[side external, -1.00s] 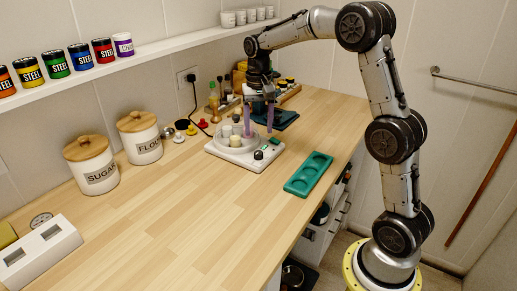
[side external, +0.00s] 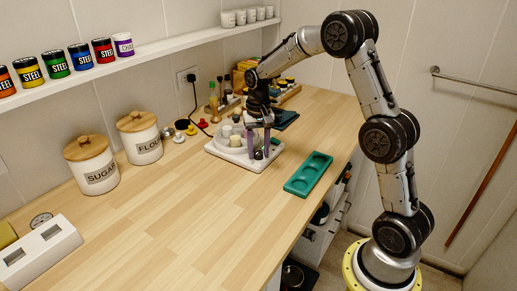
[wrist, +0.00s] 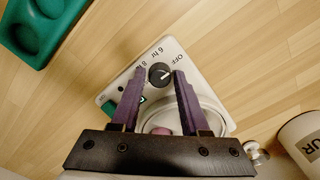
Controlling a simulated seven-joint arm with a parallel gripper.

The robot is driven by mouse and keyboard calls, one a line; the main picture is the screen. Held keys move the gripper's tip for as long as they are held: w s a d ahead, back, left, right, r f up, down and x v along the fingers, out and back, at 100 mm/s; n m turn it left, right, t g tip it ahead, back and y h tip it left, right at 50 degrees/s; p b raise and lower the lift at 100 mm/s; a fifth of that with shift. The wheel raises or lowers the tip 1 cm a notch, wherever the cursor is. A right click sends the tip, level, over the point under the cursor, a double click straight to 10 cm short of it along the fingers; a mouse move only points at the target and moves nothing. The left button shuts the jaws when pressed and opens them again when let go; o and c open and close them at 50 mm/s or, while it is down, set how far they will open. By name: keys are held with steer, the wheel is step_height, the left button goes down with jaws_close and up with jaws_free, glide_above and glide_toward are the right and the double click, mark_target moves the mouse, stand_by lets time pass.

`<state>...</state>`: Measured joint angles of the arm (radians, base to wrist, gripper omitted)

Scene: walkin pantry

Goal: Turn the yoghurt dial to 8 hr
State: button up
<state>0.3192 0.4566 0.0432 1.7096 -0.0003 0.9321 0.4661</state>
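The white yoghurt maker (side external: 233,157) stands on the counter by the wall side, with cups in its round tray. Its black dial (wrist: 159,73) carries a white pointer mark that appears to lie toward the OFF side; its exact setting is hard to read. The printed labels OFF, 6 hr and 8 hr curve around the dial in the wrist view. My gripper (wrist: 160,72) is open, with one purple finger on each side of the dial and visible gaps between. In the side view my gripper (side external: 258,155) is low over the dial's corner.
A green tray with round wells (side external: 308,174) lies to the right of the yoghurt maker. Bottles and a wooden rack stand behind it. A black cord runs to the wall socket (side external: 188,78).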

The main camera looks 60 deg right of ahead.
jaws_close()
steer(key=shift+n, duration=0.3)
steer(key=n, duration=0.9)
steer(key=shift+n, duration=0.4)
steer(key=n, duration=0.6)
steer(key=shift+r, duration=0.1)
steer(key=n, duration=0.7)
steer(key=shift+n, duration=0.3)
